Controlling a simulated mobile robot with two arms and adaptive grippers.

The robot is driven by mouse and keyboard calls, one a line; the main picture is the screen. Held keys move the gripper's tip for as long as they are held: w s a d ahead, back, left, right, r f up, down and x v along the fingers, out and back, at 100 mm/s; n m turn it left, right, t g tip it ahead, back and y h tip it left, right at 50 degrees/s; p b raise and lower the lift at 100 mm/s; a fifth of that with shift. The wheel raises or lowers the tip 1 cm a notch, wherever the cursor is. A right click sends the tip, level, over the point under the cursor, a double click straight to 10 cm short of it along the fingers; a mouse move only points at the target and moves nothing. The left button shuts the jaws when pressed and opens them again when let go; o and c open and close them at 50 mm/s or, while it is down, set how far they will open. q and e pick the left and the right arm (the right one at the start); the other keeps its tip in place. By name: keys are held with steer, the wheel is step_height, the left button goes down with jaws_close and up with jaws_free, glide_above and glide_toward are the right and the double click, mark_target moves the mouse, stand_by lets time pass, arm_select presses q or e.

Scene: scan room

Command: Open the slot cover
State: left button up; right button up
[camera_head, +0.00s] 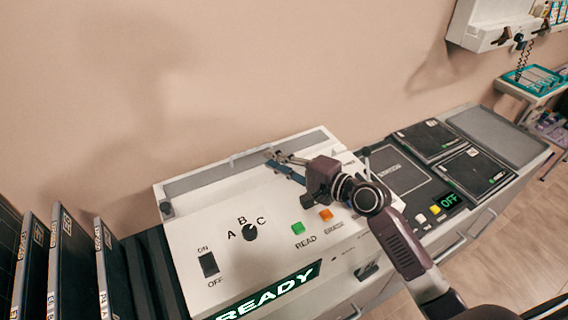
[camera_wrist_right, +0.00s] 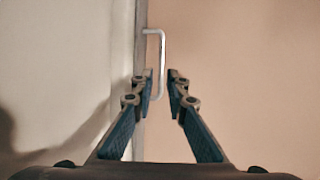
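The white console (camera_head: 200,235) has a long grey slot cover (camera_head: 205,179) along its back top edge. A small bar handle (camera_wrist_right: 161,62) sticks out from the panel edge in the right wrist view. My right gripper (camera_head: 272,158) reaches over the console from the right, with its fingertips by the cover strip. In the right wrist view my right gripper (camera_wrist_right: 162,82) is open, and the lower end of the handle shows between its fingertips, closer to the left finger. I cannot tell whether they touch. My left gripper is not in view.
The console front has an on/off switch (camera_head: 208,264), an A-B-C knob (camera_head: 250,232), a green button (camera_head: 298,228), an orange button (camera_head: 326,214) and a READY display (camera_head: 268,293). Dark upright panels (camera_head: 68,262) stand at left. A dark unit with an OFF display (camera_head: 449,201) lies right.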

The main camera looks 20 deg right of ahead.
steer(key=shift+v, duration=1.65)
steer(key=shift+r, duration=0.15)
